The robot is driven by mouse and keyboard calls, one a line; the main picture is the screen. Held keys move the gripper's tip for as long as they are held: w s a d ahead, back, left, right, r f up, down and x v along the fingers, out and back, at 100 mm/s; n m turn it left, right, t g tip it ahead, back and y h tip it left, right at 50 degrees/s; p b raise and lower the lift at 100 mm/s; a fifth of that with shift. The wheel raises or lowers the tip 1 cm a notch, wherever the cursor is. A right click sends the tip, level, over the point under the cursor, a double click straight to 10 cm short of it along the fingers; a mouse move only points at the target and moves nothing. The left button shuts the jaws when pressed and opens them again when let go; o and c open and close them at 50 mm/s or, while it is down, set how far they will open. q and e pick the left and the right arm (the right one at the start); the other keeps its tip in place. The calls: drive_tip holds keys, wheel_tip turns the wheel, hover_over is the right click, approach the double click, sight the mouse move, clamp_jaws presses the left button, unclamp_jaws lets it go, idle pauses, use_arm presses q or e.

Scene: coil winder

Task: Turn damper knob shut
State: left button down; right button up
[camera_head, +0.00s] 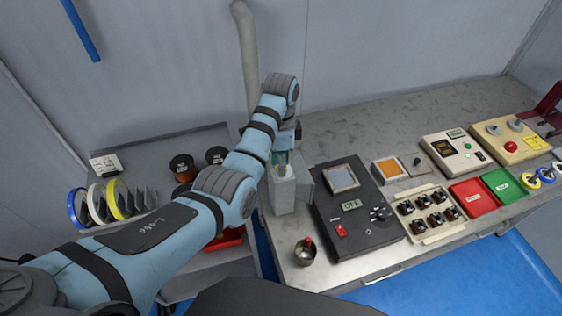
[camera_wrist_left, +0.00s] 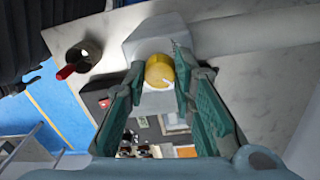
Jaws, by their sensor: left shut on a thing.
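The damper knob (camera_wrist_left: 158,72) is a round yellow knob with a white mark on its face, on a grey box (camera_wrist_left: 156,38). In the left wrist view my left gripper (camera_wrist_left: 160,70) has one finger on each side of the knob and is shut on it. In the head view the box (camera_head: 284,196) stands at the table's left end, and my left gripper (camera_head: 285,153) reaches down to its top. The fingers and arm hide most of the knob there. My right gripper is not in view.
A grey pipe (camera_head: 245,50) rises behind the box. A dark panel with a display (camera_head: 355,222) stands to the right, and a small metal cup with a red-tipped item (camera_head: 304,254) is in front. Spools (camera_head: 183,166) are at the left. The table behind the panel is clear.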

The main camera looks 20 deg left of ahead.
use_arm(q)
drive_tip(key=shift+n, duration=0.5)
drive_tip(key=n, duration=0.3)
drive_tip(key=shift+n, duration=0.4)
drive_tip(key=n, duration=0.9)
drive_tip(key=shift+s, duration=0.1)
drive_tip(key=n, duration=0.4)
drive_tip(key=shift+t, duration=0.3)
drive_tip(key=c, duration=1.3)
unclamp_jaws()
drive_tip(key=shift+c, duration=0.2)
